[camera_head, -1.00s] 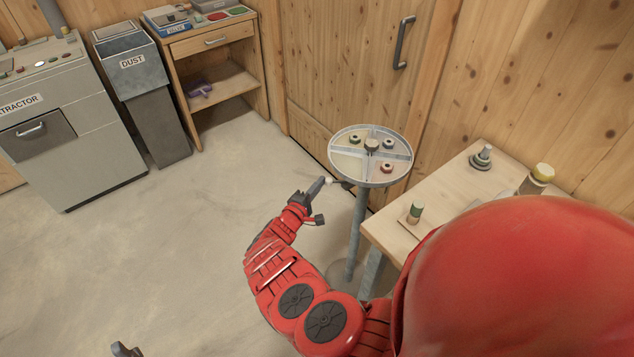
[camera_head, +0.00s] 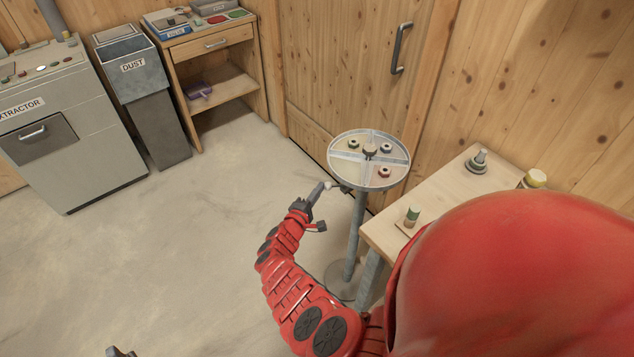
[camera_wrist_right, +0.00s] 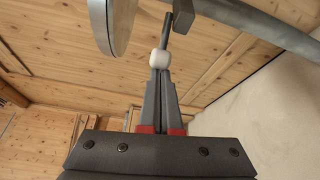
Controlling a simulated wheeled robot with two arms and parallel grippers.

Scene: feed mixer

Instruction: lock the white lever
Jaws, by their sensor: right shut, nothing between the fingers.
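The white lever's knob (camera_wrist_right: 160,58) shows in the right wrist view at the end of a dark rod. In the head view the small pale knob (camera_head: 328,185) sits just below the left rim of a round divided tray (camera_head: 337,176) on a grey post. My right gripper (camera_head: 323,188) points up at the knob; its fingers are together. In the wrist view the fingertips (camera_wrist_right: 160,73) are right at the knob, seemingly touching it, with nothing between them. A dark tip of my left gripper (camera_head: 120,352) shows at the bottom edge, mostly cut off.
A door with a handle (camera_head: 400,48) is behind. The floor on the left is clear up to the extractor (camera_head: 55,140) and dust bin (camera_head: 150,110).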

